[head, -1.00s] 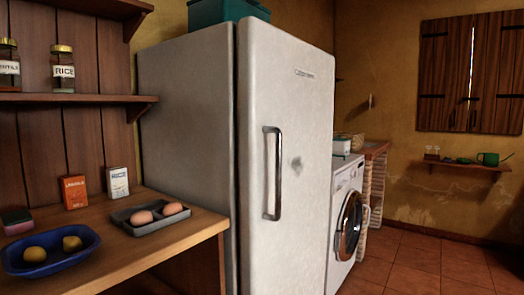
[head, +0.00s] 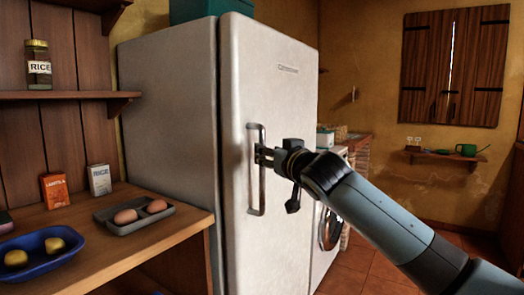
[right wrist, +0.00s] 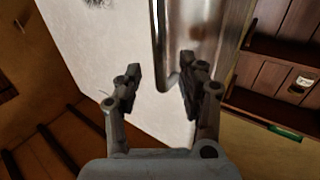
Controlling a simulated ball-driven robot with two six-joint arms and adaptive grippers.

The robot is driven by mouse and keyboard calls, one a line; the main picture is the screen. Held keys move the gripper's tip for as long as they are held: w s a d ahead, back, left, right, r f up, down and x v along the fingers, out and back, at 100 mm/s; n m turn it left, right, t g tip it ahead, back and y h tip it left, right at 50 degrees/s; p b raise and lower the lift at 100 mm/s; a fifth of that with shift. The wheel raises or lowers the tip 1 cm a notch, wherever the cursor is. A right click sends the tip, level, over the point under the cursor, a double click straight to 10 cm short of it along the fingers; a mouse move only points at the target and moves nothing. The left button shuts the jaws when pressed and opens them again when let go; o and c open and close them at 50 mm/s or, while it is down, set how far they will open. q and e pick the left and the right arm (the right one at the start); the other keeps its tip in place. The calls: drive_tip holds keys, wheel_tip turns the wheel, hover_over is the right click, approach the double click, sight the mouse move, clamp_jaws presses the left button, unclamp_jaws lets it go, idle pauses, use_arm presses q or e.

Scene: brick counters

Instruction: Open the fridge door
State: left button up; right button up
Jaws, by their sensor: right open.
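The white fridge (head: 170,130) stands in the middle of the head view, and its door (head: 290,105) looks shut. A vertical metal handle (head: 253,195) runs along the left side of the door. My right gripper (head: 262,155) is at the upper half of the handle, coming in from the right. In the right wrist view, the open fingers of my right gripper (right wrist: 160,82) lie either side of the chrome handle (right wrist: 172,40). Whether either finger touches it I cannot tell. My left gripper is not in view.
A wooden counter (head: 155,245) left of the fridge holds a grey tray (head: 108,217) of eggs, a blue dish (head: 35,262) and small boxes. A washing machine (head: 323,255) stands right of the fridge, partly behind my arm. Floor shows at the right.

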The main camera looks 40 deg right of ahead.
drive_tip(key=w, duration=0.2)
drive_tip(key=w+d, duration=0.1)
drive_tip(key=w, duration=0.2)
drive_tip(key=shift+w, duration=0.1)
clamp_jaws()
drive_tip(key=shift+w+d+f, duration=0.1)
drive_tip(key=shift+f, duration=0.1)
idle(0.5)
